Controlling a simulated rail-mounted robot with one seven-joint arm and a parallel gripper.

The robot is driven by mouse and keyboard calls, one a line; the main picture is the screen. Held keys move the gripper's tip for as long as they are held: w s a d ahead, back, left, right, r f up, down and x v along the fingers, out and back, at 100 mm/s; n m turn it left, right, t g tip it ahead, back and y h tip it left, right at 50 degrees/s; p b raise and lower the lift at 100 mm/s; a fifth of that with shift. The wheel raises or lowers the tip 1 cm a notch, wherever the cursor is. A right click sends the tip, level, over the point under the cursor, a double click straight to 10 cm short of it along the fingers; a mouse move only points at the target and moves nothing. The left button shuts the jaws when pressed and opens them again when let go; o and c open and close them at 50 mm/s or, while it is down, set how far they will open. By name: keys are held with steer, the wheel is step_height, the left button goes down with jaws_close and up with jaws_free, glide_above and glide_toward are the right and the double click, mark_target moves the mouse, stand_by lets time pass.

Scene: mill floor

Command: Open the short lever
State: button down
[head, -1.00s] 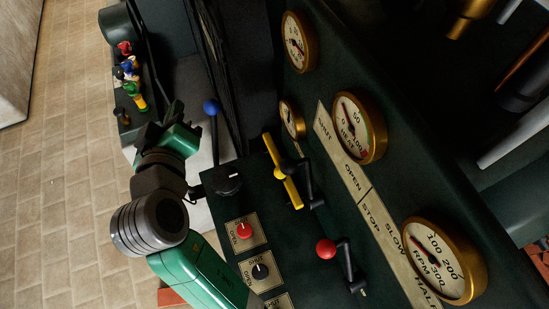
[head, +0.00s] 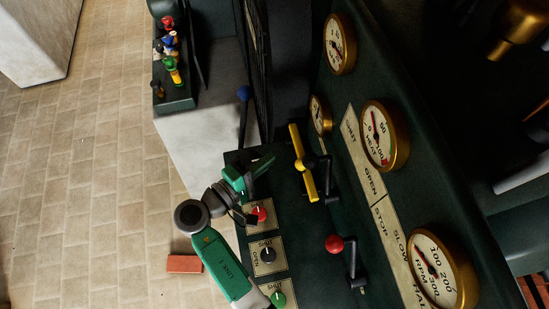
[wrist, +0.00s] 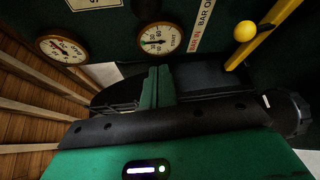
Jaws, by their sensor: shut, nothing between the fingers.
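My gripper (head: 262,166) hangs over the left edge of the dark green panel, near the red knob on its plate. In the wrist view its green fingers (wrist: 156,88) are together and empty. A cranked black lever with a dark knob (head: 327,180) stands beside the SHUT/OPEN scale plate. A similar black lever with a red ball (head: 334,243) stands beside the STOP/SLOW/HALF plate. No label names the short lever, so I cannot tell which it is. My gripper is left of both levers and apart from them.
A yellow bar with a yellow ball (head: 302,162) stands next to the dark-knob lever, and also shows in the wrist view (wrist: 245,31). A blue-ball lever (head: 243,94) rises at the back. Brass gauges (head: 384,136) line the right. Small knobs (head: 267,254) sit in front.

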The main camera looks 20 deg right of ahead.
steer(key=s+d+p, duration=0.1)
steer(key=d+p, duration=0.2)
steer(key=d, duration=0.4)
steer(key=shift+s+d, duration=0.2)
steer(key=shift+s, duration=0.1)
steer(key=shift+s, duration=0.15)
